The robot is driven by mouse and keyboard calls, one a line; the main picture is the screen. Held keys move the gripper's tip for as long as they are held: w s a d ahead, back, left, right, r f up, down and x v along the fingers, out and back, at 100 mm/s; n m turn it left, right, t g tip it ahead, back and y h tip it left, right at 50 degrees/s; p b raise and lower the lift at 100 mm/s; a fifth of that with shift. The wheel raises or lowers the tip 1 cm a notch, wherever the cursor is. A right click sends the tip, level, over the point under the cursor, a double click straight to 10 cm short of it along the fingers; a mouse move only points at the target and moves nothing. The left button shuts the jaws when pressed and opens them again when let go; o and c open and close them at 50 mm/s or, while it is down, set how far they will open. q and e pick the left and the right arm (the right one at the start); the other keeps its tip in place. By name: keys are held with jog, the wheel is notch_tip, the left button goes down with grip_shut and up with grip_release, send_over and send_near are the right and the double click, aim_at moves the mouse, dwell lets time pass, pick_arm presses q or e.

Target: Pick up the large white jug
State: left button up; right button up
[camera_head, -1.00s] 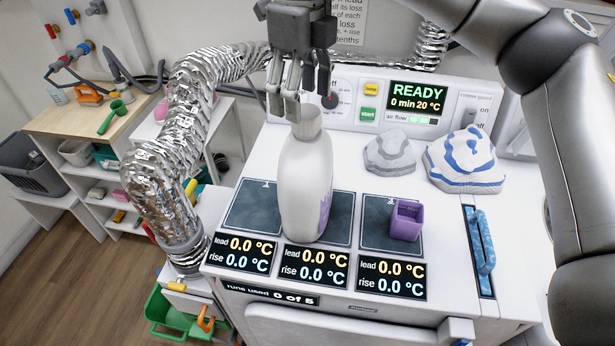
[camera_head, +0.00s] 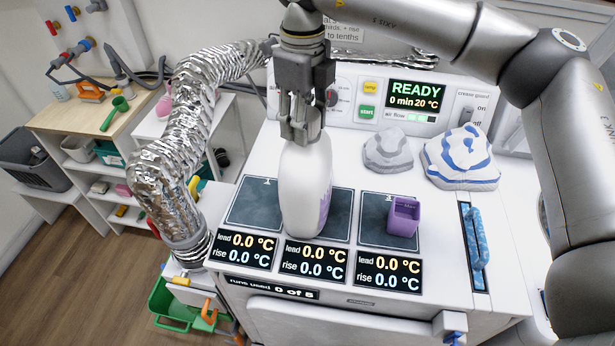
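The large white jug (camera_head: 304,190) stands upright on the middle dark pad of the white machine. It has a purple label patch on its lower right side. My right gripper (camera_head: 301,132) points down from above at the jug's neck, and its fingers cover the neck and mouth. Whether the fingers press on the neck or only straddle it cannot be told. My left gripper is not in view.
A small purple cup (camera_head: 404,217) stands on the right pad, close to the jug. A grey lump (camera_head: 389,151) and a blue-and-white lump (camera_head: 461,160) lie behind it. The left pad (camera_head: 254,204) is empty.

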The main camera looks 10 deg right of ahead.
grip_shut()
jog(key=shift+w+r, duration=0.1)
jog(key=shift+r, duration=0.1)
